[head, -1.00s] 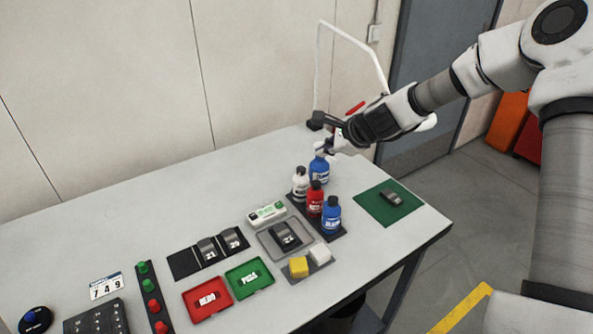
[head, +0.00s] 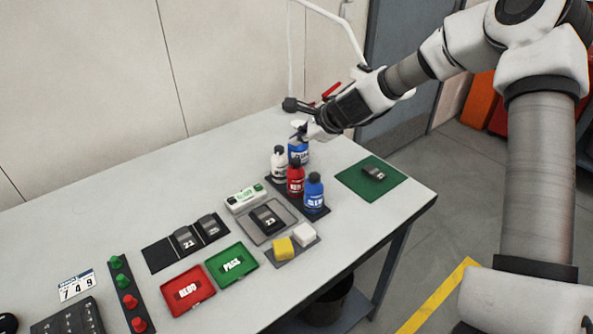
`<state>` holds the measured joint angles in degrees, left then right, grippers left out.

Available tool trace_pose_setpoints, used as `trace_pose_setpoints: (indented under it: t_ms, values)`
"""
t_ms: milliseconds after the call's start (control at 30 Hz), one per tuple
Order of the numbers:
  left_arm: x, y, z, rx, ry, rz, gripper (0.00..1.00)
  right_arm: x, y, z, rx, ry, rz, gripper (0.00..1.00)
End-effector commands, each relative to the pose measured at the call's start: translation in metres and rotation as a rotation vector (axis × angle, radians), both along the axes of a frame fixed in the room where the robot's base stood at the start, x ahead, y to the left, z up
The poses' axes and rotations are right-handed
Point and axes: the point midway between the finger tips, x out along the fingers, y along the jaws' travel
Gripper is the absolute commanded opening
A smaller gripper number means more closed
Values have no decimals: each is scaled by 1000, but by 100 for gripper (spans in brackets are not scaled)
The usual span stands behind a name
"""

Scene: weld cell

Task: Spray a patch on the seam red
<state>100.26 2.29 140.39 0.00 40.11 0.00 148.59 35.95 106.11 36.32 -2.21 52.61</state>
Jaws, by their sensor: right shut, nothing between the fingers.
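My right gripper (head: 308,133) is shut and empty at the back of the table, at the top of a blue spray bottle (head: 299,152). I cannot tell whether it touches the bottle. In front of it stand a white bottle (head: 279,163), a red bottle (head: 295,181) and a blue bottle (head: 314,192), upright on a dark tray (head: 322,211). A dark block marked 23 (head: 267,220) lies on a grey tray (head: 250,233). Another dark block (head: 374,173) lies on a green mat (head: 350,178). My left gripper is out of view.
Red (head: 204,300) and green (head: 245,285) trays lie at the front. Dark blocks (head: 185,240) sit on a black mat (head: 157,257). Yellow (head: 283,248) and white (head: 304,235) cubes are near the front edge. The table's back left is clear.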

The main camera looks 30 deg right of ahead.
Motion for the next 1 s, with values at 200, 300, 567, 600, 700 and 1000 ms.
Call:
trace_pose_setpoints:
  t_ms: [200, 300, 567, 600, 700, 1000]
  values:
    - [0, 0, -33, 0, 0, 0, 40, 0, 0, -33, 0, 0, 0, 0]
    - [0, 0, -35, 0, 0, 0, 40, 0, 0, -35, 0, 0, 0, 0]
    - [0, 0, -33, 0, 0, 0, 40, 0, 0, -34, 0, 0, 0, 0]
    - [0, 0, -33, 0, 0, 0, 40, 0, 0, -34, 0, 0, 0, 0]
    - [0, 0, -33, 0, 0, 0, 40, 0, 0, -34, 0, 0, 0, 0]
    - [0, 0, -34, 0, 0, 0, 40, 0, 0, -34, 0, 0, 0, 0]
